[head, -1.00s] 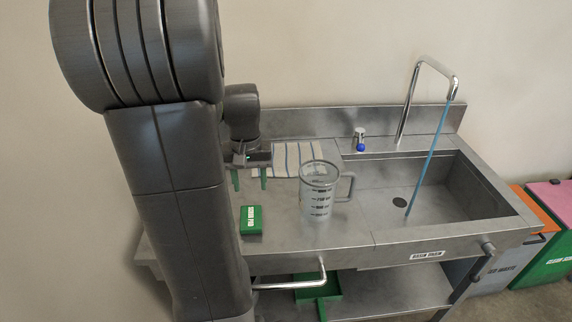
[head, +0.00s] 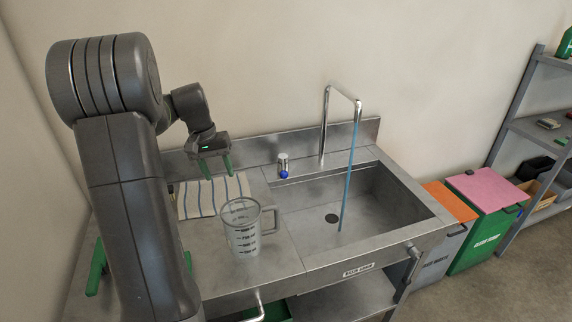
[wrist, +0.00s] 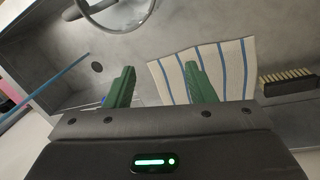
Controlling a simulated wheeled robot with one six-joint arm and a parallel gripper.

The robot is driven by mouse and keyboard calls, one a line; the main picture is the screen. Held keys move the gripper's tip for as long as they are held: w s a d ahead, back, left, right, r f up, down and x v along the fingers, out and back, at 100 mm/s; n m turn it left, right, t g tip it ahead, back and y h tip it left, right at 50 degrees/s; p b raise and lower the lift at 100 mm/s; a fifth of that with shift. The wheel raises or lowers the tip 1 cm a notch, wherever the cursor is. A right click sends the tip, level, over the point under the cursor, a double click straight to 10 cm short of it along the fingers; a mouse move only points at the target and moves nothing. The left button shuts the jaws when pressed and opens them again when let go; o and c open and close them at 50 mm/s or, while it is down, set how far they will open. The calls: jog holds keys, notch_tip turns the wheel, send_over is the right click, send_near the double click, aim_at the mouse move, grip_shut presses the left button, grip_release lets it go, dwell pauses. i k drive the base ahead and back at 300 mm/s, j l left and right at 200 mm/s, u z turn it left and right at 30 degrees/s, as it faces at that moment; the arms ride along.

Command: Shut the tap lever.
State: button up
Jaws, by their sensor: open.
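The tap lever (head: 283,165) is a short chrome fitting with a blue knob at the back of the counter, left of the sink. The tall chrome spout (head: 325,125) stands to its right. A thin blue stream of water (head: 348,180) falls from the spout into the sink. My gripper (head: 217,177) is open and empty, left of the lever and apart from it, above the striped cloth. In the wrist view, its green fingers (wrist: 159,68) are spread with nothing between them, and a speck of blue shows by the left finger.
A clear measuring jug (head: 243,232) stands on the counter in front of the lever. The striped cloth (head: 212,200) lies at the back left. A brush (wrist: 287,82) lies beside it in the wrist view. Bins (head: 486,200) and a shelf stand right of the sink (head: 375,200).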

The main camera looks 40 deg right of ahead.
aim_at(284, 158)
jog(key=l+u, duration=0.15)
jog(key=l, duration=0.4)
jog(key=k+l+u, duration=0.15)
jog(key=l, duration=0.4)
jog(key=l+u, duration=0.15)
jog(key=l, duration=0.4)
jog(key=k, duration=0.05)
